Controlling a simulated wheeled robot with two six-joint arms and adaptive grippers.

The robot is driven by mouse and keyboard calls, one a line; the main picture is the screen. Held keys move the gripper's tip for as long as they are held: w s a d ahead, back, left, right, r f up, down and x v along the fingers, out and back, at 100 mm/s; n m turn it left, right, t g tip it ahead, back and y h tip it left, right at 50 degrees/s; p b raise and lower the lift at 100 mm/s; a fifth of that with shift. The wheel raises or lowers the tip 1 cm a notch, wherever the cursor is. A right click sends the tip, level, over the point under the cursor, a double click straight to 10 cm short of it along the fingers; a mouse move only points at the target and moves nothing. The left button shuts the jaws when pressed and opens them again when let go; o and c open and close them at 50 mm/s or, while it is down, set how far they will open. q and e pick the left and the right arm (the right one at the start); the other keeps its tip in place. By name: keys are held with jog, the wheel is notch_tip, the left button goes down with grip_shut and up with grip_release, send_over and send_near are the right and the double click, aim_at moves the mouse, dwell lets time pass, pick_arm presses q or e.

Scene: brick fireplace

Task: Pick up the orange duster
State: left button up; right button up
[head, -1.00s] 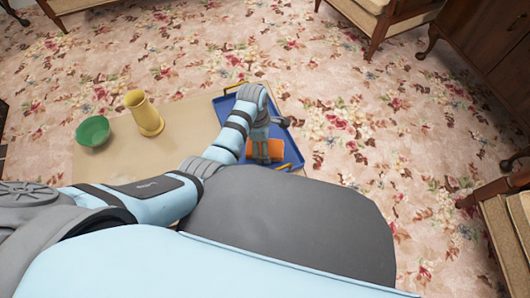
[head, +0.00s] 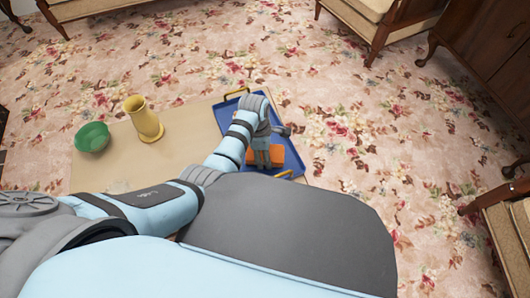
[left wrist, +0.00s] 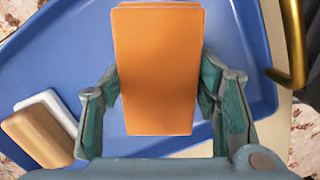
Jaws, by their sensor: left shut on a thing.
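The orange duster (left wrist: 158,75) is a block-shaped thing over the blue tray (left wrist: 50,60). My left gripper (left wrist: 160,82) is shut on it, with one finger against each long side. In the head view the duster (head: 277,156) shows partly behind the left gripper (head: 262,158), above the blue tray (head: 229,118). I cannot tell whether it touches the tray. My right gripper is not in view.
A wood-and-white block (left wrist: 42,130) lies on the tray, which has gold handles (left wrist: 294,45). A yellow vase (head: 145,120) and a green bowl (head: 92,137) stand left on the tan table (head: 120,165). Chairs and a dark cabinet (head: 485,55) stand around.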

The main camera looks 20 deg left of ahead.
pick_arm(q)
notch_tip(320, 180, up, 19)
jog(key=p, duration=0.9)
jog(key=shift+r, duration=0.15)
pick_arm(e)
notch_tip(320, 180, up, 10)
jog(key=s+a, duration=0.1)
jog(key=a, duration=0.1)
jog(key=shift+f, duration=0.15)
